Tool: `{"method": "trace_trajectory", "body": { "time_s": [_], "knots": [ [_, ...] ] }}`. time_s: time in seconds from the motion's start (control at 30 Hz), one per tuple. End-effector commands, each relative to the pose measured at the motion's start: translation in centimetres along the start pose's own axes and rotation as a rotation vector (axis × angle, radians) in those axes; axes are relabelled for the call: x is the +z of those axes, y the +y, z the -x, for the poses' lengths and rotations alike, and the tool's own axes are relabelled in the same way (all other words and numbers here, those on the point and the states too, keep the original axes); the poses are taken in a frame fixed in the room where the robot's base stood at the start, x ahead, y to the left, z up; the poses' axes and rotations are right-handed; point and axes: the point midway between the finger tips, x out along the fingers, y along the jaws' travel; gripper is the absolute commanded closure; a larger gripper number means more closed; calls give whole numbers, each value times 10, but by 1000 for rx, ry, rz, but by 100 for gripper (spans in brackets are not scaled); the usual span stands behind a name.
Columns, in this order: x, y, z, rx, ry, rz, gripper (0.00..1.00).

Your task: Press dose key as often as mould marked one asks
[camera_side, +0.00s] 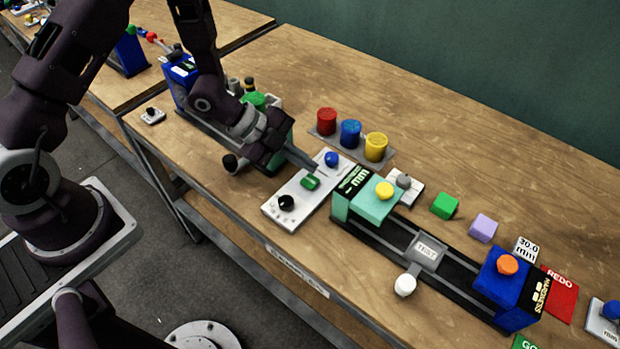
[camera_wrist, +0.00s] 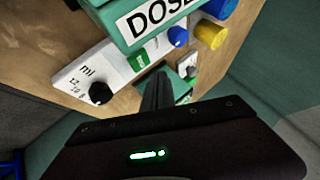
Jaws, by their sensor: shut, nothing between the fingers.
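My gripper (camera_side: 320,172) is shut and empty, its narrow fingers reaching over the white panel. In the wrist view the fingers (camera_wrist: 158,80) point toward the panel, near its green key. The panel (camera_side: 272,211) carries a black knob (camera_side: 286,203), the green key (camera_side: 310,182) and a blue button (camera_side: 331,159). The wrist view shows "ml" beside the black knob (camera_wrist: 101,92), and the green key (camera_wrist: 138,62). A green block marked "DOSE" (camera_wrist: 128,30) stands at the top there. I cannot tell whether the fingertips touch anything. No mould marked one is readable.
Red (camera_side: 326,121), blue (camera_side: 350,132) and yellow (camera_side: 376,146) cylinders stand behind the panel. A press with a teal block (camera_side: 376,203) and a blue end block (camera_side: 500,283) lies to the right. Green (camera_side: 445,205) and lilac (camera_side: 483,228) cubes sit beyond it.

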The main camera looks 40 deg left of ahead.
Motion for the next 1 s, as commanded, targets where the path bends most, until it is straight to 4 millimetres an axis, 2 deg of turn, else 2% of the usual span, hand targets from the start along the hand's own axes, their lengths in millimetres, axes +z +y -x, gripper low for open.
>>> {"method": "trace_trajectory", "body": {
  "time_s": [0.37,1.0],
  "knots": [
    [-17,-17,23,0,-1,-2,100],
    [-18,-17,24,1,0,-1,100]
  ]
}}
